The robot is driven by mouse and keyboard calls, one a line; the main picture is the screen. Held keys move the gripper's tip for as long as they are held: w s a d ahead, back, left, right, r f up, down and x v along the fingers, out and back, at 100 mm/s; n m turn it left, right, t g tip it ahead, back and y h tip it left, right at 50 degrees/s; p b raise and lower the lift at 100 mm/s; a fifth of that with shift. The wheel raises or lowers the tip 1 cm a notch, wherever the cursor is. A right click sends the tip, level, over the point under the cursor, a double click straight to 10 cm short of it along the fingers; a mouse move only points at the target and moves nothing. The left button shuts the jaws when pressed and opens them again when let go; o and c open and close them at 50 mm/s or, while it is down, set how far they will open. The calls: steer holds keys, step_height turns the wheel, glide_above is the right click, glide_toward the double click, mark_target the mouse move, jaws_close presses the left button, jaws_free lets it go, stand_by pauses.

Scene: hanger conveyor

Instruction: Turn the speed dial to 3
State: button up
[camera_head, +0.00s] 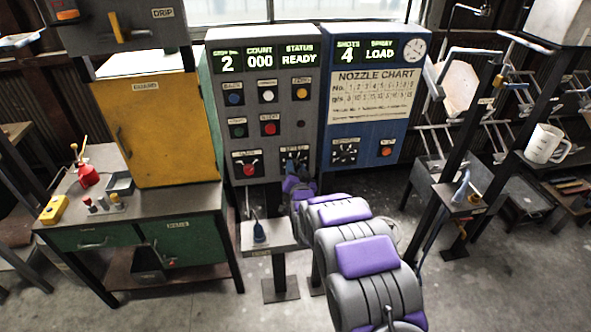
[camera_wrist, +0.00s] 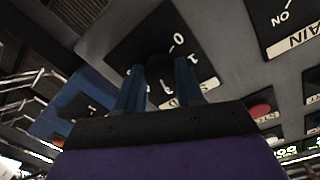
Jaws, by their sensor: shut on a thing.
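The speed dial (camera_head: 296,157) is on a black plate at the lower right of the grey control panel (camera_head: 262,100). In the wrist view its dark round knob (camera_wrist: 160,68) sits between my gripper's two blue fingers (camera_wrist: 159,88), one on each side. My gripper is shut on the knob.
A red main switch (camera_head: 249,170) is left of the dial, and coloured buttons sit above. The panel displays read 2, 000 and READY. A blue panel (camera_head: 368,110) with another dial (camera_head: 344,152) stands to the right. A small stand (camera_head: 268,236) is below left.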

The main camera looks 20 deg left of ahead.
steer(key=shift+m, duration=0.6)
steer(key=o, duration=1)
steer(key=shift+o, duration=0.2)
steer(key=shift+d, duration=0.1)
steer(key=p+v, duration=0.2)
steer(key=v, duration=1.5)
steer(key=shift+s, duration=0.1)
